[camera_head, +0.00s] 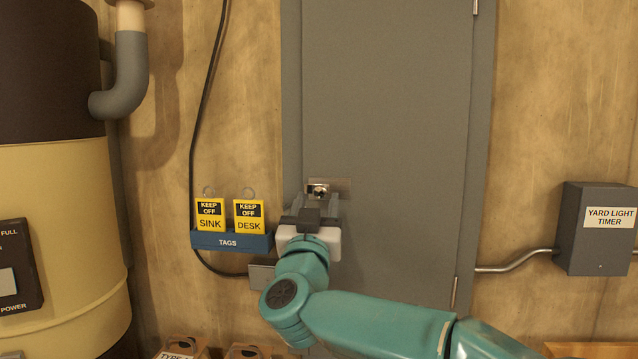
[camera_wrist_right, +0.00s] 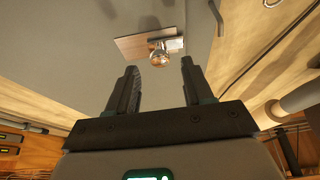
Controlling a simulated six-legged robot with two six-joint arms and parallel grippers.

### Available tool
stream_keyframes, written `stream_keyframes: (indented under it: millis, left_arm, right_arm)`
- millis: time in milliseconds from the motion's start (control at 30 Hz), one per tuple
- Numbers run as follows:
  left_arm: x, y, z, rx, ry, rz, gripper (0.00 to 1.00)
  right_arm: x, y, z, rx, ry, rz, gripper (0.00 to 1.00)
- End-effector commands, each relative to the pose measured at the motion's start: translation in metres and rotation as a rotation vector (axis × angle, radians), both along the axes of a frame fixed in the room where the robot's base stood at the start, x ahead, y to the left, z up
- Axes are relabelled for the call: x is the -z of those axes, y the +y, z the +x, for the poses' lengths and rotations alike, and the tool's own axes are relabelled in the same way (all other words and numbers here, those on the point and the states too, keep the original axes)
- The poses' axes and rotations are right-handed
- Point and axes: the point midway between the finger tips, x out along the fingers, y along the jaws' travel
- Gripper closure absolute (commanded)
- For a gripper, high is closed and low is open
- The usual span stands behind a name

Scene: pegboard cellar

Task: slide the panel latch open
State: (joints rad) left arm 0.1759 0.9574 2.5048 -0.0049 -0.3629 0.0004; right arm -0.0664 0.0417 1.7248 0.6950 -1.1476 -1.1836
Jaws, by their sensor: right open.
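The panel latch (camera_head: 341,185) is a small metal plate with a round knob, set near the left edge of the grey panel door (camera_head: 400,120). In the right wrist view the latch plate (camera_wrist_right: 130,46) and its shiny knob (camera_wrist_right: 160,57) show just beyond my fingertips. My right gripper (camera_head: 319,204) points at the latch from just below it in the head view. Its two fingers (camera_wrist_right: 160,72) are open and spread, with nothing between them. The knob lies roughly in line with the gap, apart from the fingers. My left gripper is not in view.
A blue tag holder (camera_head: 232,242) with yellow SINK and DESK tags (camera_head: 249,215) hangs left of the door. A black cable (camera_head: 193,150) runs down the wall there. A large tank (camera_head: 60,200) stands far left. A grey timer box (camera_head: 597,255) is on the right wall.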

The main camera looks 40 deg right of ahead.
Motion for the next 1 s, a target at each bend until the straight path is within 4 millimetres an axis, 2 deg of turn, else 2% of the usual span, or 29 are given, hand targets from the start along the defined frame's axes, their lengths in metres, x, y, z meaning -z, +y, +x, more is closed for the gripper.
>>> stream_keyframes:
  millis: [33, 200, 533, 567, 700, 867, 1000]
  left_arm:
    - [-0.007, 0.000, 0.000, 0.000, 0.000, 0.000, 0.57]
    - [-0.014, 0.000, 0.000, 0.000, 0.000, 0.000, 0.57]
    - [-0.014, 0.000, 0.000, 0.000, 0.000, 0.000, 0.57]
    - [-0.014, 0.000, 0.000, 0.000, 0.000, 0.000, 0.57]
    - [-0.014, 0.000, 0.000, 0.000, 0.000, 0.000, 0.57]
    - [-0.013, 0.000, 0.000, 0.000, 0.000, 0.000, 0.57]
    - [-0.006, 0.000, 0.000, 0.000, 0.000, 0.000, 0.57]
  right_arm:
    - [-0.006, -0.008, 0.005, 0.004, 0.002, -0.002, 0.49]
    - [-0.012, -0.020, 0.016, 0.000, 0.001, 0.000, 0.49]
    - [-0.012, -0.023, 0.019, -0.001, 0.001, -0.001, 0.49]
    - [-0.012, -0.023, 0.019, -0.001, 0.001, -0.001, 0.52]
    - [-0.012, -0.023, 0.019, -0.001, 0.000, 0.000, 0.98]
    - [-0.012, -0.023, 0.018, -0.001, 0.000, 0.000, 1.00]
    - [-0.010, -0.032, 0.007, 0.002, -0.001, 0.000, 1.00]
